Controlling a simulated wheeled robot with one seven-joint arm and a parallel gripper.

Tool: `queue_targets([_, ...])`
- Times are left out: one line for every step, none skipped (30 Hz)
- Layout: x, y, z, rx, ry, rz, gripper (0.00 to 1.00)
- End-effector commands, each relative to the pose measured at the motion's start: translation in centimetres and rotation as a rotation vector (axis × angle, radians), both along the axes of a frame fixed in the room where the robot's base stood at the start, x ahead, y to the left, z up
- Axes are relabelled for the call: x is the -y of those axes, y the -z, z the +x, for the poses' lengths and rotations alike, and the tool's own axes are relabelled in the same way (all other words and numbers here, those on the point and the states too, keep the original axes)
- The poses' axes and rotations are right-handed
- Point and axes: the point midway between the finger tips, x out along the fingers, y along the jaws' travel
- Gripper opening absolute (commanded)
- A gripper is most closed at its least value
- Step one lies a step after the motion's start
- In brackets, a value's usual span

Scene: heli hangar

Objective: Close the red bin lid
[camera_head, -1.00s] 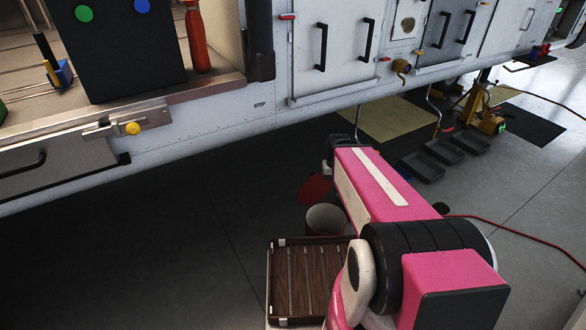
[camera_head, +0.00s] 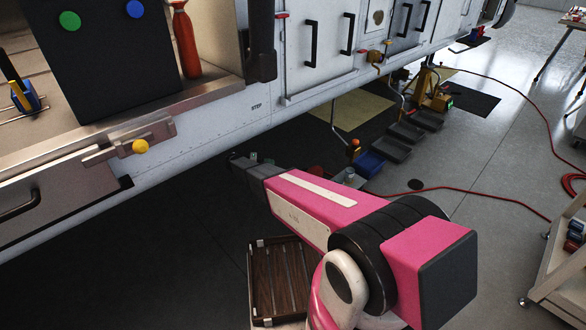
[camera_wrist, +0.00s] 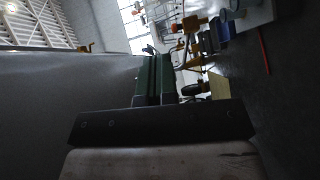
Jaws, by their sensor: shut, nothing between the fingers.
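My gripper (camera_head: 242,162) is at the far end of my pink arm in the head view, small and dark, over the dark floor beside the aircraft. In the wrist view its two dark green fingers (camera_wrist: 155,65) are together with nothing between them. The red bin and its lid cannot be made out now; my arm covers that part of the floor. A small red patch (camera_head: 318,171) shows just above my arm, too small to tell what it is.
The white aircraft side (camera_head: 330,50) runs along the left and top. A blue bin (camera_head: 370,165) and grey trays (camera_head: 405,133) stand on the floor beyond my arm. A red hose (camera_head: 470,190) crosses the floor. A white cart (camera_head: 565,260) stands at right.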

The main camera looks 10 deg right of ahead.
Motion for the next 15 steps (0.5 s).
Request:
queue_targets([0.0, 0.1, 0.1, 0.004, -0.002, -0.01, 0.0])
queue_targets([0.2, 0.1, 0.1, 0.006, -0.002, -0.013, 0.0])
queue_targets([0.5, 0.0, 0.0, 0.006, -0.002, -0.014, 0.0])
queue_targets([0.9, 0.0, -0.1, 0.006, -0.002, -0.014, 0.0])
queue_targets([1.2, 0.0, -0.1, 0.006, -0.002, -0.013, 0.0])
queue_targets([1.8, 0.1, -0.2, 0.005, -0.003, -0.012, 0.0])
queue_targets([2.3, 0.1, -0.3, 0.005, -0.002, -0.012, 0.0])
queue_targets([2.9, 0.1, -0.3, 0.005, -0.001, -0.012, 0.0])
queue_targets([3.6, 0.2, -0.4, 0.005, 0.0, -0.011, 0.0])
queue_targets([4.2, 0.2, -0.5, 0.005, -0.001, -0.011, 0.0])
queue_targets([4.7, 0.3, -0.5, 0.005, -0.001, -0.011, 0.0])
queue_targets([5.5, 0.3, -0.6, 0.005, -0.001, -0.011, 0.0])
queue_targets([6.1, 0.3, -0.6, 0.005, -0.001, -0.011, 0.0])
queue_targets([6.6, 0.4, -0.7, 0.005, -0.001, -0.011, 0.0])
queue_targets([7.4, 0.4, -0.8, 0.004, -0.001, -0.011, 0.0])
